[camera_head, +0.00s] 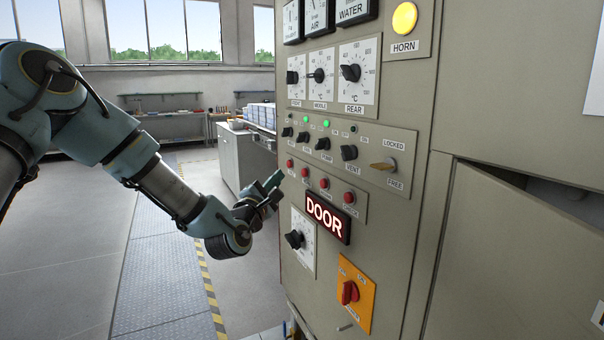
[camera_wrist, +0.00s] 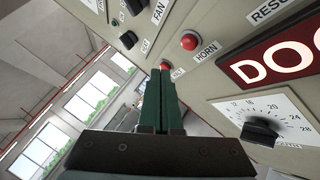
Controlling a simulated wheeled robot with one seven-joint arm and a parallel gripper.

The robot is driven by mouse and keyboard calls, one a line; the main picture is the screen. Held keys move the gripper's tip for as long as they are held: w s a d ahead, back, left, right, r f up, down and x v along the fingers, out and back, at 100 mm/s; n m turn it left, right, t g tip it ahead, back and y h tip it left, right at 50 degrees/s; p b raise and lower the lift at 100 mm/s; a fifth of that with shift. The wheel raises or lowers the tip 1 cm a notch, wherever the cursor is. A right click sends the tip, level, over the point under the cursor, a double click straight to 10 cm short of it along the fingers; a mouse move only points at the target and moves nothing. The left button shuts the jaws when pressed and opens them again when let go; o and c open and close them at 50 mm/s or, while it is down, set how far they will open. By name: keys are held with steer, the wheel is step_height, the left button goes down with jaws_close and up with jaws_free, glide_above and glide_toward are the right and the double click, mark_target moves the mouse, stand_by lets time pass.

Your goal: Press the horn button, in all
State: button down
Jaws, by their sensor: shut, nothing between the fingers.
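The red horn button (camera_wrist: 189,41) stands out from the panel in the wrist view, with a HORN label beside it. In the head view it appears to be the second small red button from the left (camera_head: 305,172) in a row. My gripper (camera_head: 277,180) is shut and empty, its green fingers pointing at the panel. In the wrist view the fingertips (camera_wrist: 160,72) lie just in front of the leftmost red button (camera_wrist: 165,65), left of and below the horn button. Whether they touch that leftmost button cannot be told.
A bright yellow round lamp (camera_head: 404,17) labelled HORN is high on the panel. More red buttons lie right of the horn button, above the lit DOOR sign (camera_head: 328,219). Black knobs (camera_head: 322,143) stand above the row, a dial knob (camera_head: 294,239) below. Open floor lies left.

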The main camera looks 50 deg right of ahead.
steer(key=d, duration=0.1)
steer(key=s+d+b, duration=0.1)
steer(key=d, duration=0.1)
steer(key=shift+s+d, duration=0.15)
stand_by(2.0)
steer(key=shift+s+d+b, duration=0.15)
steer(key=shift+d+b, duration=0.15)
steer(key=shift+d, duration=0.05)
steer(key=shift+s+d, duration=0.2)
steer(key=shift+d, duration=0.3)
stand_by(0.7)
steer(key=shift+a+b, duration=0.1)
steer(key=shift+b, duration=0.2)
steer(key=shift+w+a, duration=0.3)
steer(key=shift+a, duration=0.45)
steer(key=shift+w+a+b, duration=0.15)
steer(key=shift+w+a, duration=0.15)
steer(key=shift+a, duration=0.5)
steer(key=shift+w+a+b, duration=0.2)
steer(key=shift+w+a, duration=0.15)
steer(key=shift+a, duration=0.4)
steer(key=shift+w+a+b, duration=0.15)
steer(key=shift+w+a, duration=0.15)
steer(key=shift+a, duration=0.5)
